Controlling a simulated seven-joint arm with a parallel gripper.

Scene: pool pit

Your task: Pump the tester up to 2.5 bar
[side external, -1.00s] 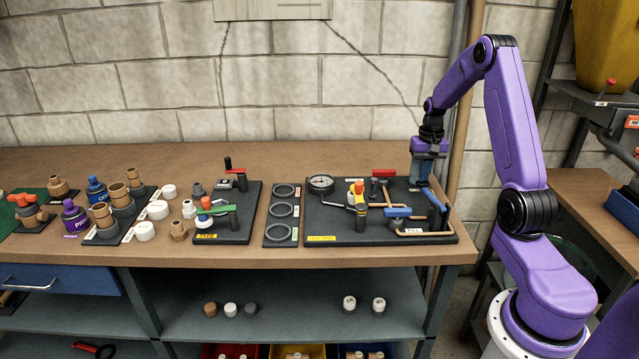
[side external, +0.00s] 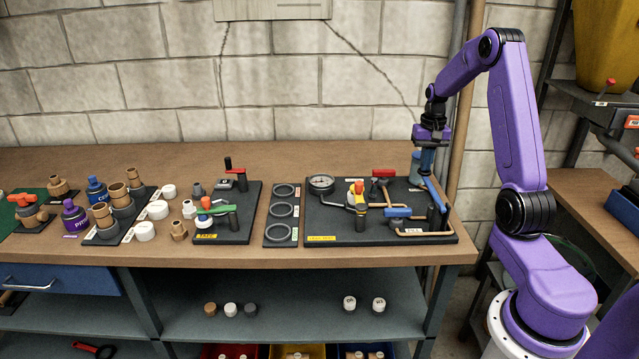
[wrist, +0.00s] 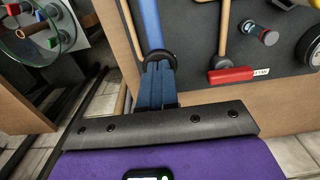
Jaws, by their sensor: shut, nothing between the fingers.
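The tester is a dark board (side external: 340,227) on the bench with a round white gauge (side external: 321,184); its reading is too small to tell. A blue lever (side external: 434,194) slants up at the board's right end and shows in the wrist view as a blue bar (wrist: 151,22) with a black collar. A red handle (side external: 383,173) is at the back, also in the wrist view (wrist: 231,75). A blue handle (side external: 397,212) is at the front by the FILL label. My gripper (side external: 427,173) is shut and empty, its fingertips (wrist: 157,64) at the lever's upper end; contact is unclear.
A yellow and orange-red fitting (side external: 357,190) stands mid-board. Left of the tester are a ring tray (side external: 267,241), another valve board (side external: 244,236) and several loose fittings. The bench's right edge is close to the lever.

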